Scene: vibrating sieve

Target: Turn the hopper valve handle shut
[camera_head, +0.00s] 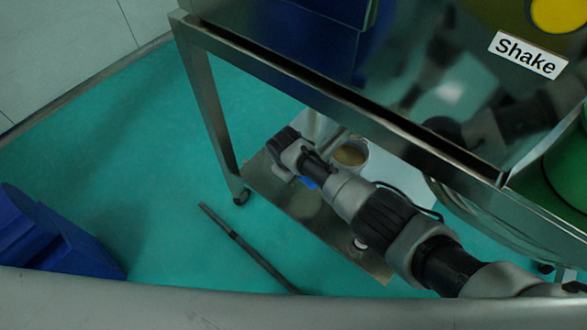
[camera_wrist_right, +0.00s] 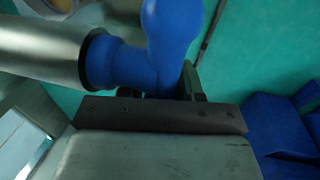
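In the right wrist view, a blue handle (camera_wrist_right: 172,35) rises from a blue valve body (camera_wrist_right: 118,65). The valve joins the dark-ringed end of a metal pipe (camera_wrist_right: 45,55). My right gripper (camera_wrist_right: 189,82) is right at the blue handle, its dark fingers partly hidden behind the handle's lower end. I cannot tell whether the fingers are closed on it. In the head view, my right arm reaches in under the machine frame, and a small blue patch (camera_head: 308,182) shows beside its wrist. The fingertips are hidden there. My left gripper is not in view.
A metal frame with a machine labelled "Shake" (camera_head: 528,54) stands above my right arm. A metal plate (camera_head: 300,203) lies low beneath it, with a round container (camera_head: 350,153) above. A dark bar (camera_head: 245,247) and blue objects (camera_head: 50,240) are on the green floor, otherwise clear at left.

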